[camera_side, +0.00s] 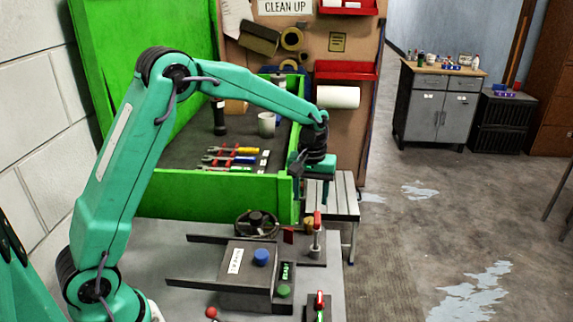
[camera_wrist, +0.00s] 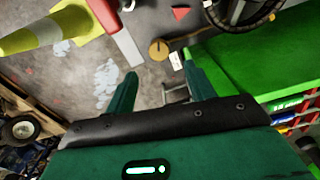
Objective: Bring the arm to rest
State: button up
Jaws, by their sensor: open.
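My gripper (camera_side: 313,192) hangs at the end of the teal arm, just past the right corner of the green-walled bench. In the wrist view its two fingers (camera_wrist: 163,84) are spread apart with nothing between them. The line striper's dark box (camera_side: 247,262) carries a blue knob (camera_side: 261,257) and a green knob (camera_side: 284,291). A black handwheel (camera_side: 257,223) sits behind the box, and a red-handled lever (camera_side: 317,228) stands right of it, below my gripper. The handwheel also shows at the upper right of the wrist view (camera_wrist: 245,12).
A small grey bench (camera_side: 340,196) stands beside my gripper. The green bench wall (camera_side: 225,187) is close on the left, with several tools behind it. A paper roll (camera_side: 338,97) hangs on the pegboard. A traffic cone (camera_wrist: 45,32) shows in the wrist view. Floor on the right is clear.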

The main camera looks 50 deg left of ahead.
jog(key=s+r+m+t, duration=0.2)
jog(key=s+r, duration=0.5)
jog(key=s, duration=0.3)
jog(key=s+r+m+t, duration=0.2)
jog(key=s+r+m, duration=0.1)
jog(key=s+r, duration=0.55)
jog(key=s+f+m+t, duration=0.1)
jog(key=s+f+m, duration=0.1)
jog(key=s, duration=0.7)
jog(key=shift+s+d+f, duration=0.25)
jog(key=shift+w, duration=0.1)
